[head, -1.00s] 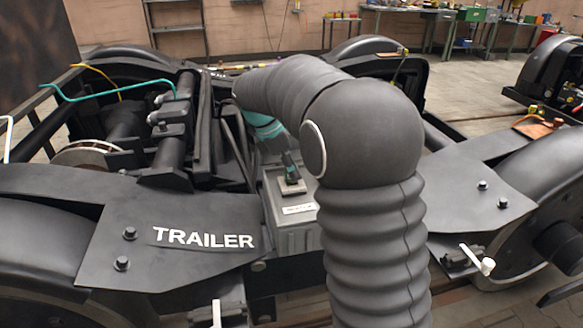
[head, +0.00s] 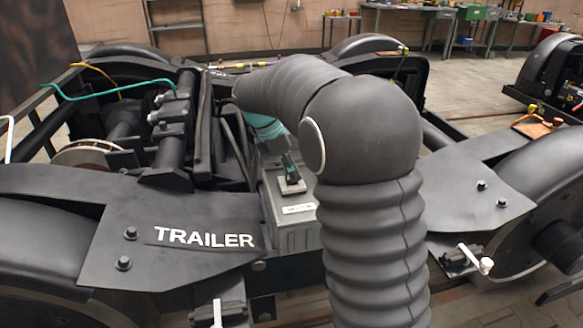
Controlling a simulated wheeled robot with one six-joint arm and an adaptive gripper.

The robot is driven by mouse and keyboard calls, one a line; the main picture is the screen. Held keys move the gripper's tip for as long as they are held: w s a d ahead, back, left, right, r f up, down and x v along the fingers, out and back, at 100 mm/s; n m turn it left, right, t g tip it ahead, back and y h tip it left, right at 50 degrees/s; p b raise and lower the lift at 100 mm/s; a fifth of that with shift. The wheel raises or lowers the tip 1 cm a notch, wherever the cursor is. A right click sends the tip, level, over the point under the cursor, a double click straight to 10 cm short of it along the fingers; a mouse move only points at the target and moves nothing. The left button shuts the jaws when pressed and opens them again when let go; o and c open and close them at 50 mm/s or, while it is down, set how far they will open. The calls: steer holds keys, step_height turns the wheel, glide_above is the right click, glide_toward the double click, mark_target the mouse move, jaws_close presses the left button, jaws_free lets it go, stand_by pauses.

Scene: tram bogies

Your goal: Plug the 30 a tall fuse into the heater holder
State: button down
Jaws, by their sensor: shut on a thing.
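A grey box (head: 290,238) with a white label sits between the dark bogie frames, in the middle of the head view. A small pale grey block (head: 292,188) stands on its top; I cannot tell whether it is the heater holder. My gripper (head: 290,172) is small and dark in this view, just above or at that block, below the teal band of my wrist. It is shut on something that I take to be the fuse. The fuse itself cannot be made out, nor whether it touches the block. My arm hides the area to the right.
A dark plate marked TRAILER (head: 204,237) with raised bolts lies left of the box. A teal hose (head: 110,92) and a dark pipe assembly (head: 170,125) stand behind it. A white-tipped lever (head: 484,264) is at the right. Workbenches (head: 420,30) stand far back.

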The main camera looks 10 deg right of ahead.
steer(key=shift+f, duration=0.4)
steer(key=c, duration=0.7)
jaws_free()
steer(key=v, duration=1.2)
